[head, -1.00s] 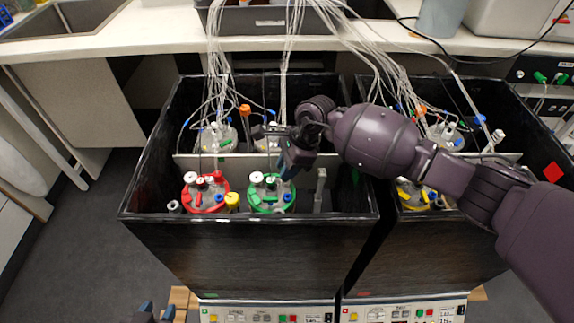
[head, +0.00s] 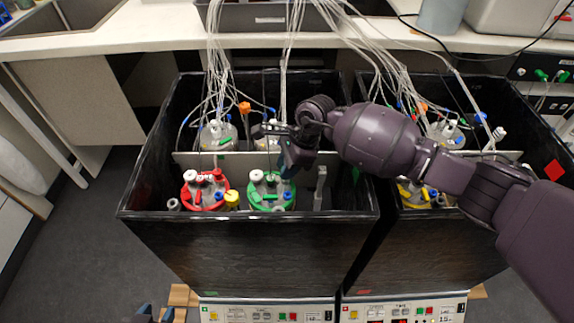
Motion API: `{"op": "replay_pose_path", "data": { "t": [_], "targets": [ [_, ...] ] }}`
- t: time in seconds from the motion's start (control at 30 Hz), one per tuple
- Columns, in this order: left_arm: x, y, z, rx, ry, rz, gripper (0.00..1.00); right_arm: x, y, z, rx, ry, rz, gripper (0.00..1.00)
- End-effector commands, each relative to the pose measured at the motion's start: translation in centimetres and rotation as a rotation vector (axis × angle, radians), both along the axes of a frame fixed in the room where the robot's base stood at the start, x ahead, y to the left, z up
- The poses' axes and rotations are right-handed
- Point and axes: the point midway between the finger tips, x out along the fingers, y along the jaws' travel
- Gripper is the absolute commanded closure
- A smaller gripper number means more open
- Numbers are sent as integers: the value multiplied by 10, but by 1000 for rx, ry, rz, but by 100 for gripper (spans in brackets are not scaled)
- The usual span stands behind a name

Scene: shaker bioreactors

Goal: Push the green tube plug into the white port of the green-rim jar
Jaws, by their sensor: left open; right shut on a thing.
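The green-rim jar (head: 287,205) stands in the front of the left box, right of a red-rim jar. Two ports rise from the back left of its lid. I cannot tell how deep any plug sits. My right gripper (head: 285,172) is over the jar's back right, pointing down, shut on what I take to be the green tube plug, mostly hidden by the fingers. My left gripper (head: 156,313) is open and empty at the bottom edge, left of the box front.
The red-rim jar (head: 205,205) is close on the left, with a yellow cap (head: 232,199) between. A metal bar (head: 320,188) stands right of the green-rim jar. Thin tubes (head: 291,60) hang behind. The black box walls (head: 150,214) surround the jars.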

Motion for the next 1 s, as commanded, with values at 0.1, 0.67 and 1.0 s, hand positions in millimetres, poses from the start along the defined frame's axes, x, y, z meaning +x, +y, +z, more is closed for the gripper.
{"op": "replay_pose_path", "data": {
  "t": [0.1,0.67,1.0],
  "targets": [
    [1,-1,0,-4,0,3,57,0,0,-1,0,0,0,100],
    [6,-1,0,2,-10,-8,57,0,0,-8,0,0,0,100],
    [4,1,-2,7,-4,-12,57,0,0,-10,0,0,0,67]
  ]
}}
